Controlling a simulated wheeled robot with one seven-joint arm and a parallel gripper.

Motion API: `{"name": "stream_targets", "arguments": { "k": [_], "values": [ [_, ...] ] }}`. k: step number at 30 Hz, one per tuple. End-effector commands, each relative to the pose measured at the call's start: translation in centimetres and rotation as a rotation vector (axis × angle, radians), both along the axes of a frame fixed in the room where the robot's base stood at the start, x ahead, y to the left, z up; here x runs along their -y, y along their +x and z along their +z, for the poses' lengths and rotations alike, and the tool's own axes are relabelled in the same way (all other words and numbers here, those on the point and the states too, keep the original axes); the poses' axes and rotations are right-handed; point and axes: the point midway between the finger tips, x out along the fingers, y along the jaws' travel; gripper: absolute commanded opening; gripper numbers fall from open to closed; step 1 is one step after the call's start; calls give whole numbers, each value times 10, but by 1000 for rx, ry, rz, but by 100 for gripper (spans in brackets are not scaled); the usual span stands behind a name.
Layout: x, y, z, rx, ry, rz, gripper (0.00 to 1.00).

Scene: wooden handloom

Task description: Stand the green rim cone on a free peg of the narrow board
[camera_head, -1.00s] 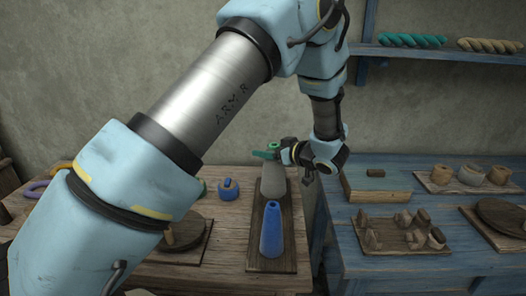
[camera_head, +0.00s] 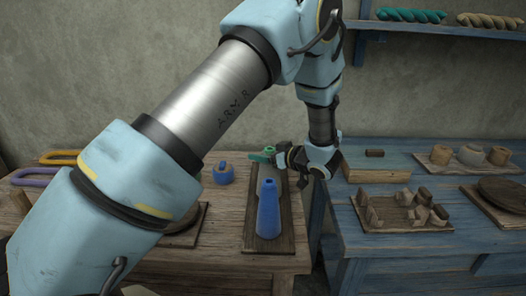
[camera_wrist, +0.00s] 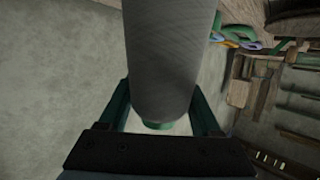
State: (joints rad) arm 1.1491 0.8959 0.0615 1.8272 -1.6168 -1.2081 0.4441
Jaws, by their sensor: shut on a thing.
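The green rim cone (camera_wrist: 165,60) fills the upper middle of the wrist view as a grey, woven-looking body with a green end. In the head view its green top shows beside my gripper (camera_head: 268,158), which is shut on it near the top. The cone looks upright over the far part of the narrow board (camera_head: 288,240). A blue cone (camera_head: 268,210) stands on the nearer part and hides the grey cone's lower body. I cannot tell whether the grey cone touches the board, and no bare peg shows clearly.
A blue lidded pot (camera_head: 223,173) stands left of the board. A blue table (camera_head: 390,255) on the right holds a wooden block (camera_head: 378,172), a tray of small pieces and several cups. My arm covers the wooden table's left part.

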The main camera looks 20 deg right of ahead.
Motion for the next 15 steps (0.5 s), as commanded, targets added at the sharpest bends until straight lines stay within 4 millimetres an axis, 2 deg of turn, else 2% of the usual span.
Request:
{"name": "stream_targets", "arguments": {
  "k": [10,11,15],
  "values": [
    [0,0,-4,1,-1,0,0],
    [0,0,-4,1,-1,0,67],
    [0,0,-4,1,-1,0,83]
  ]
}}
